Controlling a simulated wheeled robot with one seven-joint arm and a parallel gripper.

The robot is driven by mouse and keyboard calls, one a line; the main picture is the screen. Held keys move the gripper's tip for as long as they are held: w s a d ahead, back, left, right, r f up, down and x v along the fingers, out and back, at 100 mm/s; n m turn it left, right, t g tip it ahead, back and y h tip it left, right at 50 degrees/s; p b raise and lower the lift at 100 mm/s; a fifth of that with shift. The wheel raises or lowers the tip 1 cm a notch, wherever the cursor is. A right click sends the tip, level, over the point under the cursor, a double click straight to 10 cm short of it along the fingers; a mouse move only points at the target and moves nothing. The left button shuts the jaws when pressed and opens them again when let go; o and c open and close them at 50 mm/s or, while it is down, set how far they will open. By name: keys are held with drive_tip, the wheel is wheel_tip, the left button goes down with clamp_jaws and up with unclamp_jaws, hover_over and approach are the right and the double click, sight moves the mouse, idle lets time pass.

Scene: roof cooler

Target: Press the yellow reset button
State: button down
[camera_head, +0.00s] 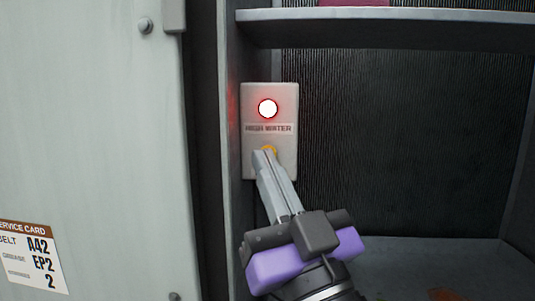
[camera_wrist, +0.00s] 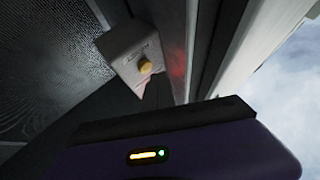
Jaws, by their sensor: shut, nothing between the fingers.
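The yellow reset button (camera_head: 269,149) sits low on a pale box (camera_head: 287,165) labelled "HIGH WATER", below a lit red lamp (camera_head: 267,108). My gripper (camera_head: 264,153) is shut and empty, with its fingertips at the button and covering most of it in the head view. In the wrist view the yellow button (camera_wrist: 146,67) stands out from the box (camera_wrist: 122,50), and the dark fingertips (camera_wrist: 157,80) are right beside or in front of it. I cannot tell whether they touch it.
The box is on the left inner wall of a dark cabinet. A shelf (camera_head: 390,28) crosses above it. A grey panel (camera_head: 95,130) with a service card (camera_head: 32,256) stands at the left. The cabinet floor (camera_head: 430,255) at the lower right has an orange stain.

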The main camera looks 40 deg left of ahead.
drive_tip(key=shift+w+a, duration=0.1)
drive_tip(key=shift+w, duration=0.05)
drive_tip(key=shift+w+a, duration=0.15)
drive_tip(key=shift+w, duration=0.1)
drive_tip(key=shift+w+a+b, duration=0.2)
drive_tip(key=shift+w+b, duration=0.15)
drive_tip(key=shift+b, duration=0.1)
idle(0.9)
drive_tip(key=shift+s+d, duration=0.1)
drive_tip(key=shift+s, duration=0.05)
drive_tip(key=shift+s+d, duration=0.35)
drive_tip(key=shift+s, duration=0.25)
drive_tip(key=shift+s, duration=0.1)
drive_tip(key=shift+s+d+p, duration=0.25)
drive_tip(key=shift+s+d, duration=0.4)
drive_tip(key=shift+s, duration=0.35)
drive_tip(key=shift+s+d+p, duration=0.25)
drive_tip(key=shift+s+d, duration=0.4)
drive_tip(key=shift+s, duration=0.35)
